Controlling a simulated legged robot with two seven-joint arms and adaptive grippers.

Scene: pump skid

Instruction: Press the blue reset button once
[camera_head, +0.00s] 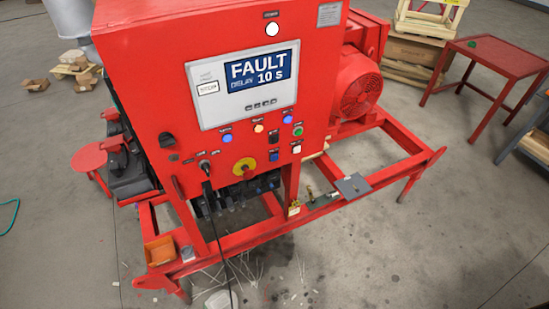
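The red control cabinet (150,70) of the pump skid faces me. Its display (243,85) reads "FAULT", with what looks like "DELAY 10 s" below. Under the display are several small controls. Blue round buttons show at the left (227,139), at the upper right (288,119) and lower down (274,156). Their labels are too small to read, so I cannot tell which one is the reset button. A pale orange button (258,128) and a green button (298,131) sit among them. Neither of my grippers is in view, and nothing covers the panel.
A yellow disc control (244,167) and a black cable (213,205) hanging from the panel are below the buttons. The red skid frame (240,238) juts toward me, carrying an orange bin (160,250) and a grey plate (353,187). A red table (500,59) stands at the right.

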